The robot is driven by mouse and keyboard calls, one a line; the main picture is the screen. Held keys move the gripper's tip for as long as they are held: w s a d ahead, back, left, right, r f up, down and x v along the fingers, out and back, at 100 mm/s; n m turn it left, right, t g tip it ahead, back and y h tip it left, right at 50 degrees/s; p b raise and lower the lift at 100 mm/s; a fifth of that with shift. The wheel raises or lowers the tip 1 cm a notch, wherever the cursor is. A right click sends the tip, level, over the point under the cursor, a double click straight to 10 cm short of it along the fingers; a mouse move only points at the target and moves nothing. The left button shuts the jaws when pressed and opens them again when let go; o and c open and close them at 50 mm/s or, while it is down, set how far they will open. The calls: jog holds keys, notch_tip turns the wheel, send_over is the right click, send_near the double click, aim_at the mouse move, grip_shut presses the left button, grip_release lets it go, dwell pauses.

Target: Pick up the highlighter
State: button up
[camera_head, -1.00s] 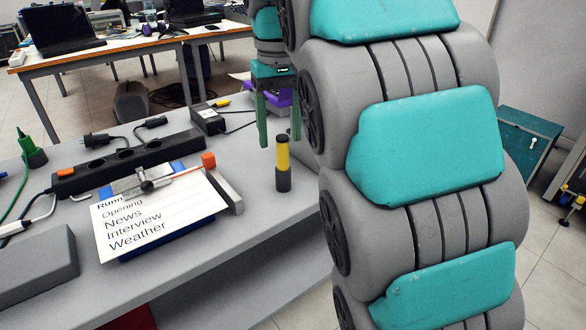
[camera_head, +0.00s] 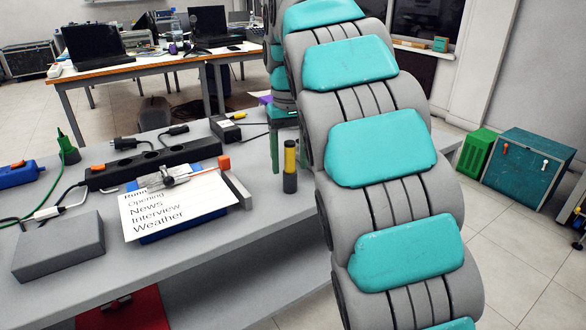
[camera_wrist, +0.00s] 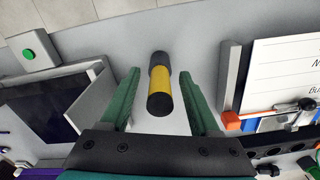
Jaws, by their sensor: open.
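The highlighter (camera_head: 290,165) is a yellow cylinder with a dark cap and a dark base. It stands upright on the grey table (camera_head: 262,230) near its front edge. In the wrist view the highlighter (camera_wrist: 160,92) shows in the middle, between and slightly beyond the two green fingers. My gripper (camera_wrist: 158,82) is open, and its fingers stand apart from the highlighter on both sides. In the head view my gripper (camera_head: 288,140) is partly hidden behind my arm, with a green finger just behind the highlighter.
A clipboard with paper (camera_head: 178,208) and a black power strip (camera_head: 150,163) lie left of the highlighter. A grey block (camera_head: 58,247) is farther left. In the wrist view, a grey box-like holder (camera_wrist: 85,108) stands left of my gripper.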

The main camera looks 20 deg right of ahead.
grip_shut()
dwell(0.5)
